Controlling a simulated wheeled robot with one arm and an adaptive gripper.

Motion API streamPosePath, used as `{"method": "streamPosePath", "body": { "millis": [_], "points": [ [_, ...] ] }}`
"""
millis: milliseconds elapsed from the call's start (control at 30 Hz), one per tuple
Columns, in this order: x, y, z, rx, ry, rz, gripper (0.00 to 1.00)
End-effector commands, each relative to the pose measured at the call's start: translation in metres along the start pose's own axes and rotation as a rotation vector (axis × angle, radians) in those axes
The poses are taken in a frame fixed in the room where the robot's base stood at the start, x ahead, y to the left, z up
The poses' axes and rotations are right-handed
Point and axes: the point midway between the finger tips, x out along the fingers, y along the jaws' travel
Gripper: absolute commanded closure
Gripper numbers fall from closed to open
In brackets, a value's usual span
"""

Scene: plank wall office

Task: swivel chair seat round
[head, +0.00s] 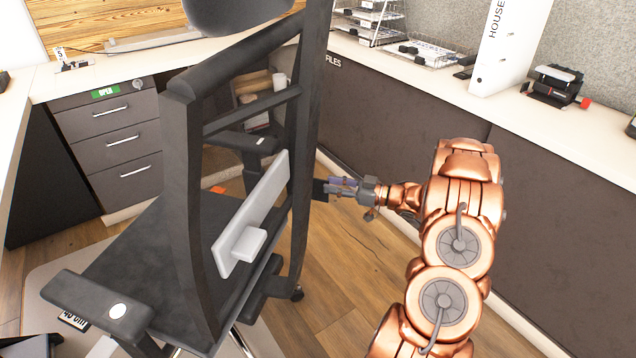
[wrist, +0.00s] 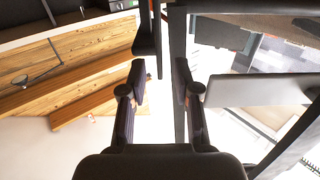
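The dark swivel chair stands left of centre in the head view, its grey seat (head: 135,245) low and its tall open back frame (head: 185,190) towards me. A light lumbar panel (head: 255,215) crosses the back. My gripper (head: 323,188) reaches from the right to the right upright of the back frame. In the wrist view my gripper (wrist: 160,75) is open, its two fingers apart. A dark upright of the chair (wrist: 178,50) runs behind the right finger; I cannot tell whether they touch. The light panel (wrist: 262,91) lies right of it. The chair's base is mostly hidden.
A dark-fronted counter (head: 420,150) runs along the right behind my arm, holding wire trays (head: 425,55) and a white binder (head: 508,45). A drawer unit (head: 115,140) stands at the left back. Some wooden floor (head: 350,255) is clear between chair and counter.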

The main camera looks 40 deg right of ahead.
Motion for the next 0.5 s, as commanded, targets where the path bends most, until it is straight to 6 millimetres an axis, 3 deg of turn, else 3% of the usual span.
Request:
{"method": "streamPosePath", "body": {
  "millis": [200,500],
  "points": [
    [0.03,0.0,0.002,-0.002,-0.002,-0.002,0.69],
    [0.046,-0.001,0.0,-0.002,-0.002,-0.003,0.69]
  ]
}}
